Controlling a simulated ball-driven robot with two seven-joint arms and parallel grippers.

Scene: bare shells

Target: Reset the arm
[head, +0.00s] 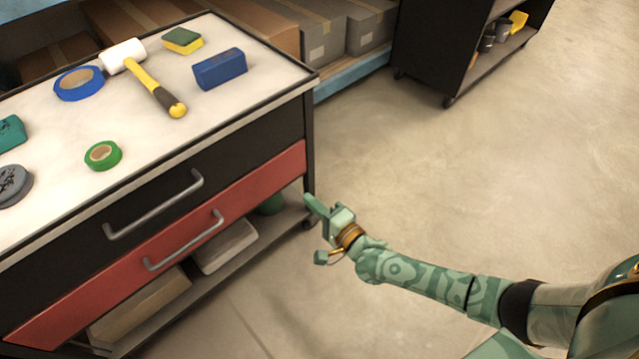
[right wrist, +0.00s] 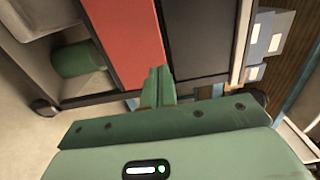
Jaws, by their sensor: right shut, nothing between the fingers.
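My right gripper (head: 314,204) is to the right of the tool cart, near its front right corner post and just off the end of the red drawer (head: 240,207). In the right wrist view its two green fingers (right wrist: 158,75) lie together, shut with nothing between them. The red drawer front (right wrist: 127,40) shows behind the fingers in that view. I cannot tell whether the fingers touch the cart. My left gripper is in neither view.
The cart's white top (head: 130,120) bears a mallet (head: 148,82), tape rolls (head: 103,155), a blue block (head: 220,69) and a sponge (head: 182,40). Both drawers look closed. A dark shelf cart (head: 440,50) stands behind. Open floor (head: 480,180) lies to the right.

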